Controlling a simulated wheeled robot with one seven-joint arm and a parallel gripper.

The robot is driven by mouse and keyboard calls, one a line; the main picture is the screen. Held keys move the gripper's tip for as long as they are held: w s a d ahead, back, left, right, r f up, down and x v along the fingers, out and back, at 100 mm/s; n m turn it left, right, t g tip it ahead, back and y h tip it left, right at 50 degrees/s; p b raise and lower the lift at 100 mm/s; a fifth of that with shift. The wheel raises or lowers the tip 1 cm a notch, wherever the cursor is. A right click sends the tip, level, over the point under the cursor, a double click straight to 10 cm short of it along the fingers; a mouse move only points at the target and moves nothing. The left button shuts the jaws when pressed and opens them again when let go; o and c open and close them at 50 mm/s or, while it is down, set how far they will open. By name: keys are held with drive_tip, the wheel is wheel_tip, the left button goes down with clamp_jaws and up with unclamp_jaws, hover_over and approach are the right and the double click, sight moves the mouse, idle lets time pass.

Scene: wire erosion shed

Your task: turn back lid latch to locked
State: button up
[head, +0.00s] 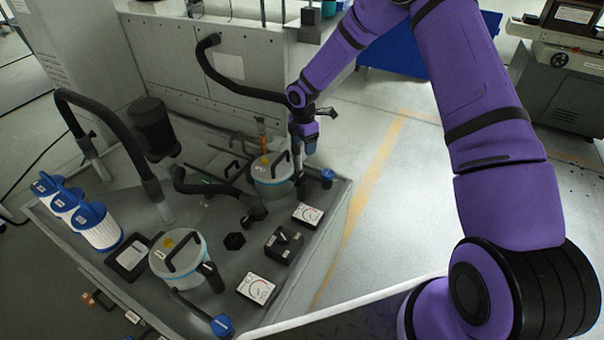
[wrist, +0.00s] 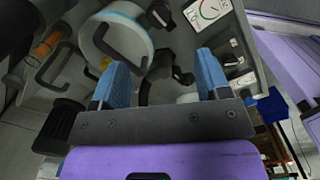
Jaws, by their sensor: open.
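The back canister (head: 268,180) is pale with a blue rim, a black lid handle and a yellow sticker, and stands at the back of the grey bench. What looks like its lid latch (head: 300,183) is a black piece at the canister's right side; it also appears at the top of the wrist view (wrist: 158,14). Whether it is locked is unclear. My gripper (head: 306,146) hangs just above the canister's right rear side, apart from the latch. In the wrist view its blue fingers (wrist: 162,72) are spread and empty, with the canister (wrist: 138,22) beyond them.
A similar front canister (head: 187,268) stands nearer. Gauges (head: 307,215) and a black switch box (head: 284,245) sit to the right. A black hose (head: 245,86) arches behind my gripper. Blue-capped filters (head: 103,232) stand at left. Open floor lies right of the bench.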

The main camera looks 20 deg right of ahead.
sight(302, 174)
drive_tip(key=shift+n, duration=0.3)
drive_tip(key=f, duration=1.4)
drive_tip(key=shift+w+a, duration=0.2)
drive_tip(key=shift+a, duration=0.1)
drive_tip(key=c, duration=0.9)
drive_tip(key=shift+c, duration=0.2)
